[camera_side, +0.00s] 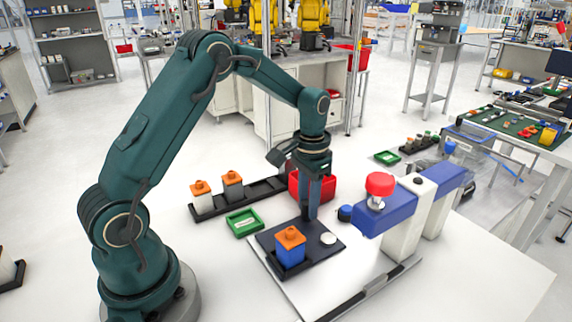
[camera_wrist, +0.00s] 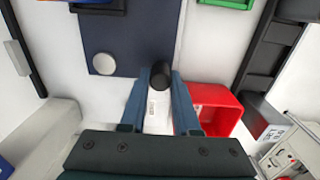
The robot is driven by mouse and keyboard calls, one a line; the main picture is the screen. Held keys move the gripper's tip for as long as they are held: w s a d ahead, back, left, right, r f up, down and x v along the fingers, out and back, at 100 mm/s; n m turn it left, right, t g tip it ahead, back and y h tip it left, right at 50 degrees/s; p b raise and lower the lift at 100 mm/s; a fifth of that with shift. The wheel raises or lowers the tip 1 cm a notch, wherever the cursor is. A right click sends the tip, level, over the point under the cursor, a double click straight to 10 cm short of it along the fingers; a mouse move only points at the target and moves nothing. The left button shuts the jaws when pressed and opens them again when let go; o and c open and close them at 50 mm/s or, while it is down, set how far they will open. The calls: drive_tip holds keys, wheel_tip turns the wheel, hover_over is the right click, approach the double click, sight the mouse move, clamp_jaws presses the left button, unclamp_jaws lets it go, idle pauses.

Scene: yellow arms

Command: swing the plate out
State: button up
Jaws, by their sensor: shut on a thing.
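The dark plate (camera_side: 321,252) lies on the white table and carries a blue box with an orange lid (camera_side: 290,257) and a small white disc (camera_side: 328,239). In the wrist view the plate (camera_wrist: 125,30) fills the upper middle, with the white disc (camera_wrist: 104,64) on it. My gripper (camera_side: 311,214) points down at the plate's far edge. In the wrist view, its two fingers (camera_wrist: 160,78) are shut on a black round knob (camera_wrist: 160,72) at the plate's edge. The knob is hidden by the fingers in the side view.
A red bin (camera_side: 325,186) stands close behind my gripper. A green tray (camera_side: 244,222) and a black rack (camera_side: 263,190) with orange-topped boxes lie to the left. A blue and white unit with a red button (camera_side: 380,184) stands right of the plate.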

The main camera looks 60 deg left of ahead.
drive_tip(key=o, duration=0.7)
drive_tip(key=shift+r, duration=3.8)
drive_tip(key=shift+w+d+r, duration=0.1)
drive_tip(key=shift+w+r, duration=0.05)
drive_tip(key=shift+r, duration=0.2)
drive_tip(key=s+d+r+m+t, duration=0.1)
drive_tip(key=s+d+r+t, duration=0.35)
drive_tip(key=s+r, duration=0.35)
drive_tip(key=shift+n+t, duration=0.5)
drive_tip(key=shift+t, duration=0.05)
drive_tip(key=shift+s+d+f, duration=0.55)
drive_tip(key=shift+s+f, duration=0.05)
drive_tip(key=shift+s, duration=0.95)
drive_tip(key=shift+s+d+f, duration=0.55)
drive_tip(key=shift+s+f, duration=0.05)
drive_tip(key=shift+s, duration=1)
drive_tip(key=shift+s+d+f, duration=0.55)
drive_tip(key=shift+s+f, duration=0.05)
drive_tip(key=shift+s, duration=0.95)
